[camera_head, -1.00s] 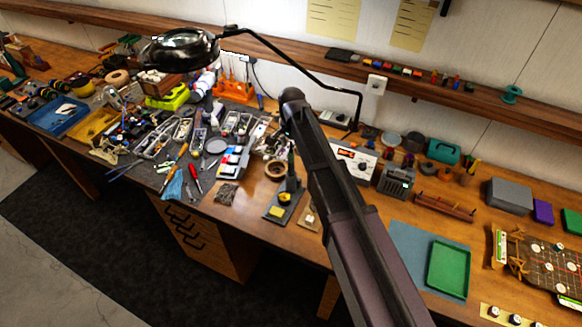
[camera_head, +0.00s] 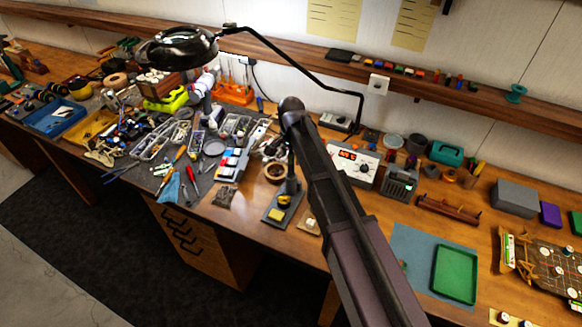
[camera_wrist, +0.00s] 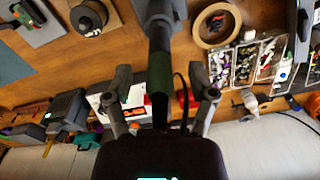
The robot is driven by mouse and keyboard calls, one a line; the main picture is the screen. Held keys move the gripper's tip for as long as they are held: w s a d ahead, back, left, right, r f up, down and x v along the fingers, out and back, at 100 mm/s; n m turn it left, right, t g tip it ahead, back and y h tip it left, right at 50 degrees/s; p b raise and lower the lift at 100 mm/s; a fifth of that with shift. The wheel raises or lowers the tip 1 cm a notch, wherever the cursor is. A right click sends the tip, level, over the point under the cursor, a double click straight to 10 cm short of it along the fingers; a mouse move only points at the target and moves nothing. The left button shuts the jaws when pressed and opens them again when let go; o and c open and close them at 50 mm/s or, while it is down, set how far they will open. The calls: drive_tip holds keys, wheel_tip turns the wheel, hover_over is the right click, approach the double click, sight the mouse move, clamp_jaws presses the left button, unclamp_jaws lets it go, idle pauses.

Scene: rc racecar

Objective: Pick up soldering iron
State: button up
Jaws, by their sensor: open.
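In the wrist view, a dark rod-like handle with a green band, likely the soldering iron (camera_wrist: 160,78), runs down the middle between the fingers of my gripper (camera_wrist: 160,92). My gripper is open, with one finger on each side of the handle and a visible gap on both sides. A thin black cable curves beside the handle. The handle's lower end is hidden by the gripper body. In the head view, a dark stand with a yellow pad (camera_head: 276,214) sits near the table's front edge, left of my arm. My gripper is not clear there.
A white station with a red display (camera_head: 352,164) stands right of my arm. A tape roll (camera_head: 275,172) and parts trays (camera_head: 236,126) lie to the left. A magnifier lamp (camera_head: 178,48) hangs above. A green tray (camera_head: 455,272) lies at the right.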

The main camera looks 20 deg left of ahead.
clamp_jaws()
drive_tip(key=shift+r, duration=0.15)
idle(0.4)
